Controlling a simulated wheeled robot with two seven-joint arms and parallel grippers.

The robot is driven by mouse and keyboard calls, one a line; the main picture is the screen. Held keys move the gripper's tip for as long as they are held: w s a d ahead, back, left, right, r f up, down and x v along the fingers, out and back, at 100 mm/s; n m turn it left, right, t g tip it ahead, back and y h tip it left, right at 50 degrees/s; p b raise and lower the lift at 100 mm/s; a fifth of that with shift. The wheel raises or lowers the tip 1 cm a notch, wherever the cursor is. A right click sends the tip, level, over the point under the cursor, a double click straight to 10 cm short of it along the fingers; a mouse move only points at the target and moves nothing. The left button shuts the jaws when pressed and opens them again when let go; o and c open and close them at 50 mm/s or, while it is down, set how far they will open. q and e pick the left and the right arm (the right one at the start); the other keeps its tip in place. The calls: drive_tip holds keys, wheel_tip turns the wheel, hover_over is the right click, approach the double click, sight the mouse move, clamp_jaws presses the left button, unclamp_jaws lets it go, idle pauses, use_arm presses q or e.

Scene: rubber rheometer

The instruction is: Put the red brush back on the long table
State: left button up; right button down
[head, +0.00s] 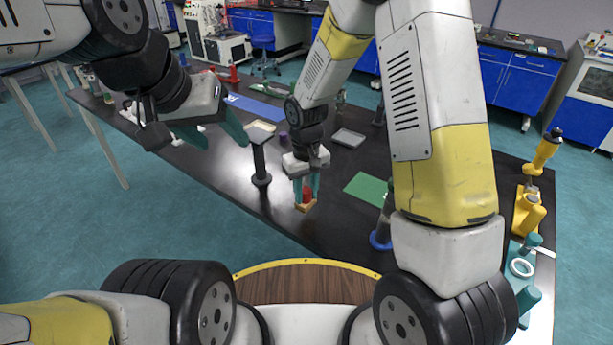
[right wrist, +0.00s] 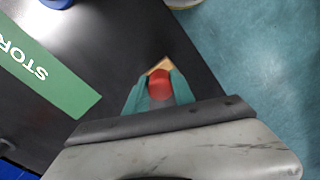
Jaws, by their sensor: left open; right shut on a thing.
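The red brush (head: 307,195) is between the fingers of my right gripper (head: 306,187), low at the near edge of the long black table (head: 240,170). Its red part (right wrist: 159,84) also shows in the right wrist view between the teal fingers, with a tan base (right wrist: 161,66) beyond it. My right gripper (right wrist: 158,90) is shut on it. I cannot tell whether the brush touches the table top. My left gripper (head: 205,128) is open and empty, raised over the left part of the table.
A green mat (head: 367,188) lies right of the brush. A black post (head: 260,165) with a tray on top stands to the left. A grey tray (head: 347,138) lies behind. A blue-based stand (head: 381,238) is at the right, a yellow device (head: 530,213) further right.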

sight(306, 195)
drive_tip(key=shift+w+f, duration=0.1)
drive_tip(key=shift+w, duration=1.1)
drive_tip(key=shift+w+f, duration=0.2)
drive_tip(key=shift+w, duration=0.05)
drive_tip(key=shift+f, duration=1.55)
drive_tip(key=shift+f, duration=0.2)
drive_tip(key=c, duration=1.1)
unclamp_jaws()
drive_tip(key=shift+o, duration=0.2)
drive_tip(key=shift+r, duration=0.1)
